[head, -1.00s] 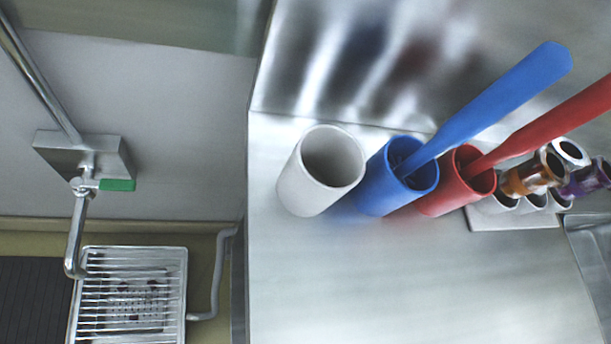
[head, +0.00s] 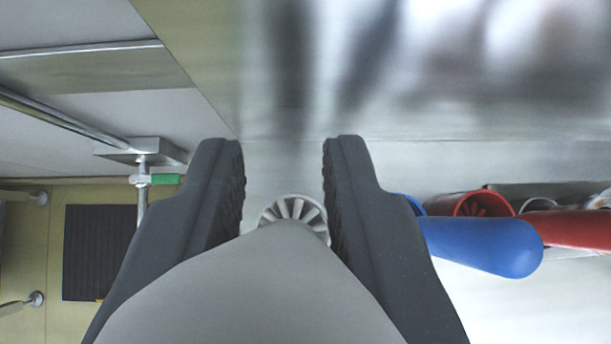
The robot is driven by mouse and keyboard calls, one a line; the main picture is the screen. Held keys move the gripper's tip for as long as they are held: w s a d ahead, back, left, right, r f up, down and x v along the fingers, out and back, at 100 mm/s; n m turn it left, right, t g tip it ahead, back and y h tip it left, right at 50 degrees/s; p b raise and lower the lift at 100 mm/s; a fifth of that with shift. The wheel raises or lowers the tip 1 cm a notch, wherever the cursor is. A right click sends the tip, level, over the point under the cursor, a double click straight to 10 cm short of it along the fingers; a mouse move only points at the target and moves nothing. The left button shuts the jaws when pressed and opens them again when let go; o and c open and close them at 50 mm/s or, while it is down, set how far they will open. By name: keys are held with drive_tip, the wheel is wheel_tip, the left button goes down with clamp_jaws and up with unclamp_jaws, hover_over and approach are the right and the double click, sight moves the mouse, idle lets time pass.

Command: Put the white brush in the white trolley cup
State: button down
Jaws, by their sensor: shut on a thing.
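My gripper (head: 283,145) has its dark fingers on both sides of the white brush and is shut on it. The pale grey-white handle of the white brush (head: 250,290) fills the bottom middle, very close to the camera. Beyond the handle, a round pale rim with spoke-like bristles shows between the fingers. This looks like the brush head within the mouth of the white trolley cup (head: 264,217). The handle hides most of the cup, and I cannot tell how deep the head sits.
To the right stand the red cup (head: 460,203) and a blue cup, mostly hidden by my finger. A blue handle (head: 485,246) and a red handle (head: 575,229) lean out toward the camera. A shiny metal wall (head: 430,70) rises behind. A wall fixture (head: 140,150) is at the left.

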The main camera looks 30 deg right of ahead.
sight(293, 221)
wheel_tip(293, 221, down, 9)
drive_tip(key=shift+r, duration=0.1)
idle(0.3)
drive_tip(key=c, duration=1.3)
unclamp_jaws()
drive_tip(key=shift+s, duration=0.1)
drive_tip(key=shift+o, duration=0.2)
